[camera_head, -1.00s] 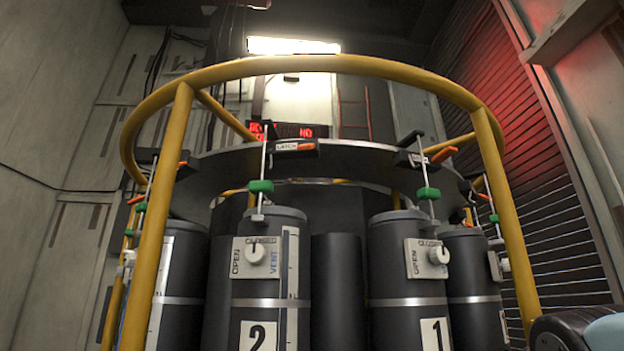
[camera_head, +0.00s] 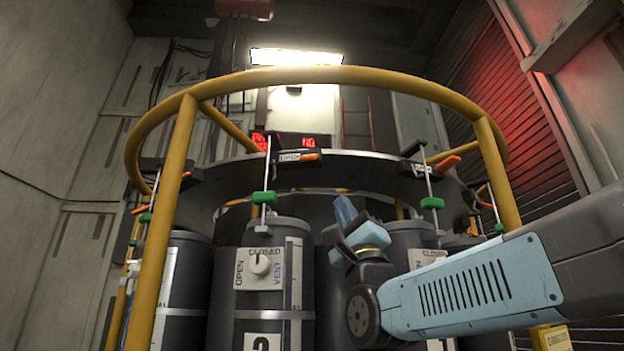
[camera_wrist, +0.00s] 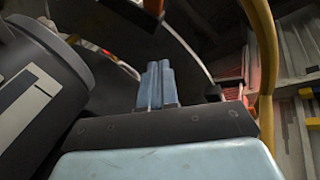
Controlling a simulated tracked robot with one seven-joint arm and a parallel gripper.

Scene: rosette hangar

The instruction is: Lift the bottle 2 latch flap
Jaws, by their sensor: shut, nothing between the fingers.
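Bottle 2 (camera_head: 236,312) is a dark cylinder with a white OPEN/CLOSED vent panel (camera_head: 259,268) and its number plate partly cut off below. Above it, on the round rack's rim, sits the latch flap (camera_head: 297,156), a dark labelled block with an orange end. A thin rod with a green collar (camera_head: 264,197) stands beside it. My gripper (camera_head: 345,208) is shut and empty, pointing up between bottle 2 and bottle 1, below and right of the flap. Its pale blue fingers (camera_wrist: 156,83) lie together in the wrist view. My arm hides much of bottle 1 (camera_head: 408,240).
A yellow ring rail (camera_head: 320,76) with posts (camera_head: 172,220) surrounds the rack. Another latch with an orange end (camera_head: 443,165) sits to the right. In the wrist view, a dark bottle (camera_wrist: 40,85) is close left and a yellow rail (camera_wrist: 267,70) is right.

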